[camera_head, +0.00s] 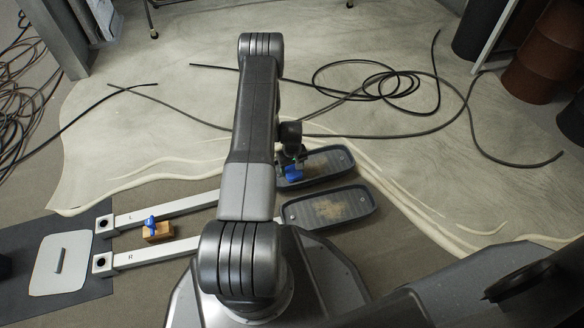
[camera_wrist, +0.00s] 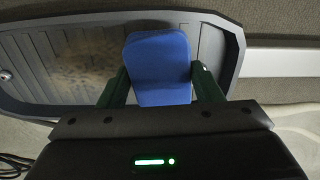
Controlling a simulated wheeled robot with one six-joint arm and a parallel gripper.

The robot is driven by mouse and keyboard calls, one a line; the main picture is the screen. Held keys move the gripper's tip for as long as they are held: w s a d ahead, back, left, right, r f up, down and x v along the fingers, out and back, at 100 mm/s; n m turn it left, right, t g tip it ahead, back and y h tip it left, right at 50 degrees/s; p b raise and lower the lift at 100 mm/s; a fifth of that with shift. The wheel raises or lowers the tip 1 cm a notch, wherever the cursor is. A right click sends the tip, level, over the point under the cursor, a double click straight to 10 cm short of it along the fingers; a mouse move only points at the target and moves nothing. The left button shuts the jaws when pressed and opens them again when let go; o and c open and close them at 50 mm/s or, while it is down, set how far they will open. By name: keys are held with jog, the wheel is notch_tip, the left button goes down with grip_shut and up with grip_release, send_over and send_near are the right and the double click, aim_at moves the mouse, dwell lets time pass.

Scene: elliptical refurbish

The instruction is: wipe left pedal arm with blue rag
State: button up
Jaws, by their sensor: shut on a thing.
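My gripper (camera_wrist: 160,92) is shut on the blue rag (camera_wrist: 158,65), a padded blue piece between its two dark green fingers in the wrist view. In the head view the blue rag (camera_head: 294,174) shows over the left end of the upper pedal (camera_head: 330,164). In the wrist view the rag is over the dark pedal tray (camera_wrist: 95,38) with a brown patch; I cannot tell whether it touches. The left pedal arm (camera_head: 180,206), a pale bar marked L, runs left from that pedal; my arm hides part of it. It shows in the wrist view (camera_wrist: 278,63).
The right pedal arm (camera_head: 170,248), marked R, and its pedal (camera_head: 328,208) lie just below. A small wooden block (camera_head: 158,232) with a blue top sits between the bars. Black cables (camera_head: 385,88) lie on the pale floor behind. A dark mat (camera_head: 92,285) is at left.

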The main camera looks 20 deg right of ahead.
aim_at(313, 170)
jog(key=shift+f+b, duration=0.55)
jog(key=shift+f, duration=0.5)
jog(key=shift+d, duration=0.1)
dwell(0.3)
jog(key=shift+s+d+r, duration=0.1)
jog(key=shift+d, duration=1.6)
jog(key=shift+s+d+f, duration=0.1)
jog(key=shift+d, duration=3.4)
jog(key=shift+s+d+f, duration=0.1)
jog(key=shift+d, duration=3.4)
jog(key=shift+w+a+r, duration=0.1)
jog(key=shift+a, duration=4.1)
jog(key=shift+w+a, duration=0.1)
jog(key=shift+a, duration=2.8)
jog(key=shift+w+a, duration=0.1)
jog(key=shift+a, duration=1.55)
jog(key=shift+w, duration=0.1)
